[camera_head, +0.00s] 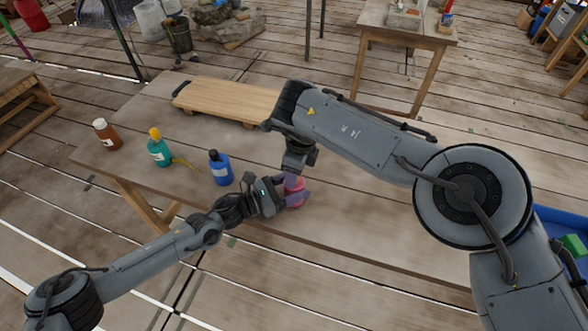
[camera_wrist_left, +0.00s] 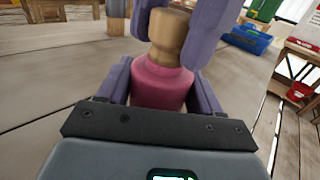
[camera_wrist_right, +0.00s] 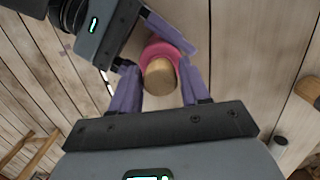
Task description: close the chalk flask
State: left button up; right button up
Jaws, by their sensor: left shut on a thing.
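The chalk flask (camera_head: 294,197) is pink and upright near the table's front edge, mostly hidden by my grippers in the head view. Its pink body (camera_wrist_left: 162,82) sits between the fingers of my left gripper (camera_head: 290,192), which is shut on it from the side. A tan, cork-like stopper (camera_wrist_left: 168,35) shows at the top of the body; I cannot tell how firmly it sits. My right gripper (camera_wrist_right: 162,82) comes from above, with its fingers on either side of the stopper (camera_wrist_right: 159,76). I cannot tell whether they touch it.
On the table (camera_head: 340,225) stand a blue bottle (camera_head: 221,170), a teal bottle (camera_head: 159,150) with a yellow cap and a brown bottle (camera_head: 107,135). A wooden board (camera_head: 228,100) lies at the back. A blue bin (camera_head: 560,222) is at the right.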

jog(key=o, duration=0.3)
notch_tip(320, 180, up, 12)
jog(key=d, duration=0.1)
jog(key=shift+s+d, duration=0.25)
dwell(0.3)
pick_arm(q)
jog(key=o, duration=1.6)
jog(key=p+v, duration=0.1)
jog(key=v, duration=1)
jog(key=shift+d+p, duration=0.1)
jog(key=shift+p, duration=0.2)
pick_arm(e)
jog(key=shift+r, duration=0.75)
